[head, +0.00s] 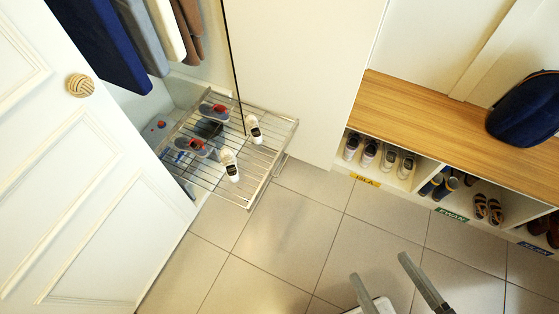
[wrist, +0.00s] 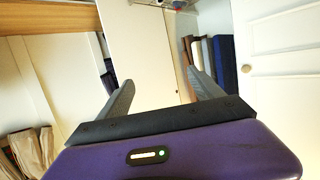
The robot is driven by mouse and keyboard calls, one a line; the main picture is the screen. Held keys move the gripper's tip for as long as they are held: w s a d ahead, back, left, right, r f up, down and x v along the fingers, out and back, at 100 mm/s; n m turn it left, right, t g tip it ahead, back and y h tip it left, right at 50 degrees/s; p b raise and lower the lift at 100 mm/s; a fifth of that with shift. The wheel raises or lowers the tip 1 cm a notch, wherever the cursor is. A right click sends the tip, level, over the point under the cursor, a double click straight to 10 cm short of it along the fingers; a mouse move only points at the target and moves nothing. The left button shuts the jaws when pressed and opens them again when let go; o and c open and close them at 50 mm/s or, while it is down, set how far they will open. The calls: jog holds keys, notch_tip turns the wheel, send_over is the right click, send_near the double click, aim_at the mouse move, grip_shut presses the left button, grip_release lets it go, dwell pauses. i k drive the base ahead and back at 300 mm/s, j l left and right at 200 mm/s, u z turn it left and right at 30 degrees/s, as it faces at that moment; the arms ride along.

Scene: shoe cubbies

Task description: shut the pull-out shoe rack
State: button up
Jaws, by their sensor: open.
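The pull-out shoe rack (head: 273,164) is a silver wire shelf in the head view, left of centre. It sticks out of the open closet over the floor. White shoes (head: 229,165) and grey-red shoes (head: 190,146) rest on it. A small part of the rack (wrist: 178,4) seems to show at the top edge of the wrist view. My gripper (head: 380,270) is open and empty at the bottom of the head view, over the floor tiles and apart from the rack. Both fingers also show in the wrist view (wrist: 162,92), with nothing between them.
A white panelled door (head: 75,170) stands open at the left, close beside the rack. Clothes (head: 110,45) hang in the closet. A wooden-topped bench (head: 440,120) with shoe cubbies and a navy backpack (head: 525,108) stands at the right. The tiled floor (head: 300,235) between is clear.

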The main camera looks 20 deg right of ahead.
aim_at(167, 139)
jog(key=i+l+u, duration=0.45)
jog(key=i, duration=0.35)
jog(key=i+l+u, duration=0.45)
jog(key=i+l, duration=0.25)
jog(key=i, duration=0.05)
